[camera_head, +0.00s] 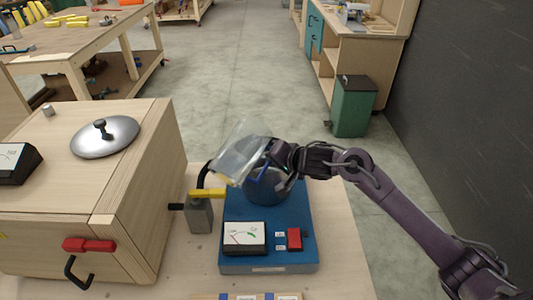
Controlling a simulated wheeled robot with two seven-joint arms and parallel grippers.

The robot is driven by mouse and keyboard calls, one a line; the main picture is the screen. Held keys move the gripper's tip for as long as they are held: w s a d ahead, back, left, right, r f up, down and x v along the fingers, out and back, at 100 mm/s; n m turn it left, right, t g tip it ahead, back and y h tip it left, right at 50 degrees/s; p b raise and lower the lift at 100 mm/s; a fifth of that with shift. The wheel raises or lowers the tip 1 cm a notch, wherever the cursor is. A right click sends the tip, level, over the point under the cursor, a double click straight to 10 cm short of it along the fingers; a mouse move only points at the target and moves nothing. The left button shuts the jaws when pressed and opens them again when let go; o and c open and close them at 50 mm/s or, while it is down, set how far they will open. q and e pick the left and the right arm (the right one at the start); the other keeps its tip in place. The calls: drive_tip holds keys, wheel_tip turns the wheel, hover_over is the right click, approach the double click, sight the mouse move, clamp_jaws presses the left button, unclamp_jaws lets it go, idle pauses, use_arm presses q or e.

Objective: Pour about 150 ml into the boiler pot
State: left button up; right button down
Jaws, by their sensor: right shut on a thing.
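The boiler pot (268,187) is a dark round pot on a blue base (268,262), with a dial panel and a red switch in front. My right gripper (277,158) is shut on a clear jug (240,150). The jug is held tilted above the pot, its lower end toward the left. Whether liquid is flowing cannot be made out. The gripper and jug hide part of the pot's opening. My left gripper is out of view.
A wooden box (140,215) with a silver lid (105,137) on top stands at the left. A grey block with a yellow handle (206,193) stands just left of the blue base. A green bin (352,107) stands on the floor behind.

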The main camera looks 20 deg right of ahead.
drive_tip(key=shift+s+a+f+y, duration=0.1)
drive_tip(key=shift+a+f+y, duration=0.1)
drive_tip(key=shift+y, duration=0.1)
idle(1.9)
drive_tip(key=shift+d+r+m+g+p, duration=0.1)
drive_tip(key=shift+d+m+g+p, duration=0.15)
drive_tip(key=shift+p, duration=0.7)
idle(0.3)
drive_tip(key=shift+a+f+b, duration=0.2)
drive_tip(key=shift+f+b, duration=0.35)
drive_tip(key=shift+b, duration=0.6)
drive_tip(key=r+n+t+b, duration=0.1)
drive_tip(key=w+d+r+n+t+h, duration=0.1)
drive_tip(key=r, duration=0.1)
drive_tip(key=r+n+t+h+b, duration=0.1)
drive_tip(key=shift+w+d+r+b, duration=0.2)
drive_tip(key=shift+d+r+b, duration=0.1)
drive_tip(key=shift+r, duration=0.05)
drive_tip(key=shift+d+r+n+t+h+b, duration=0.1)
drive_tip(key=shift+r+n+t+h+b, duration=0.25)
drive_tip(key=shift+b, duration=0.4)
drive_tip(key=shift+w+r, duration=0.1)
drive_tip(key=shift+r, duration=0.25)
